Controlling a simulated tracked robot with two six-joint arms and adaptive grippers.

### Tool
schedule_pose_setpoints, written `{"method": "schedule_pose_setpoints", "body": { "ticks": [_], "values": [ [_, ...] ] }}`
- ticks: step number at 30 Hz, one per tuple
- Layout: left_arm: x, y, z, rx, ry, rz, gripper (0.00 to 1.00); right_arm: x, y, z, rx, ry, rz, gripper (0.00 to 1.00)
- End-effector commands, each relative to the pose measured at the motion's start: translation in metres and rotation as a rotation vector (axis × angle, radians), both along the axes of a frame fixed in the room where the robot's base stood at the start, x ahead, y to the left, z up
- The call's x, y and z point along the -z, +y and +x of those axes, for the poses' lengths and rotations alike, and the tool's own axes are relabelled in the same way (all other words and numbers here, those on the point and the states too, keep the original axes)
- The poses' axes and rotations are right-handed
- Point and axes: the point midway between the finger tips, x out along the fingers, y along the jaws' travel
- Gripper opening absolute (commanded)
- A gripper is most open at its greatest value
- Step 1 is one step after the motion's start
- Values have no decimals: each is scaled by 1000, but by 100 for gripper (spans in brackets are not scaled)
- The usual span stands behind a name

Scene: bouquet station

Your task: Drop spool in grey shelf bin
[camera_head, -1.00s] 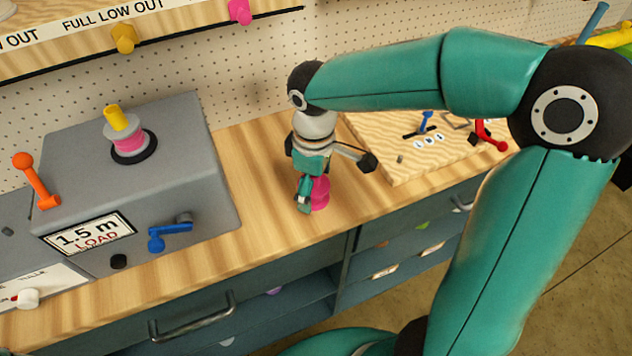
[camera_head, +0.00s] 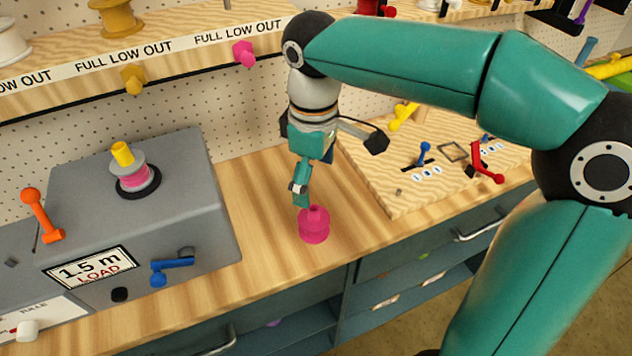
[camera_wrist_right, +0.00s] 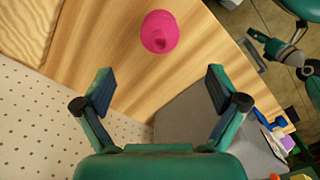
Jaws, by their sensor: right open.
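A solid pink spool (camera_head: 314,225) stands upright on the wooden bench top, right of the grey machine. My right gripper (camera_head: 301,200) hangs above and just behind it in the head view, apart from it. In the right wrist view the pink spool (camera_wrist_right: 159,32) lies beyond the fingertips, and the right gripper (camera_wrist_right: 160,85) is open with nothing between its fingers. Another pink spool (camera_head: 136,176) sits on the machine's spindle under a yellow knob. No grey shelf bin can be made out for certain. My left gripper is not clearly visible in the head view.
The grey machine (camera_head: 190,215) with orange and blue levers stands at left. A wooden board (camera_head: 400,190) with small levers lies at right. A shelf (camera_head: 180,60) with labels and spools runs along the pegboard. Bench around the spool is clear.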

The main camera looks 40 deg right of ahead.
Motion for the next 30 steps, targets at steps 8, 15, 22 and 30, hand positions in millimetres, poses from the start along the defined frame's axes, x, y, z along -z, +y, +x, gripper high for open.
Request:
{"method": "schedule_pose_setpoints", "body": {
  "ticks": [8,15,22,30],
  "values": [
    [3,0,0,0,0,0,40,-25,-8,-8,466,43,-22,96],
    [16,0,0,0,0,0,40,-57,-5,-3,780,12,-8,96],
    [25,0,0,0,0,0,40,-31,1,-1,759,1,-3,96],
    [35,0,0,0,0,0,40,27,0,-1,758,1,-3,96]
  ]
}}
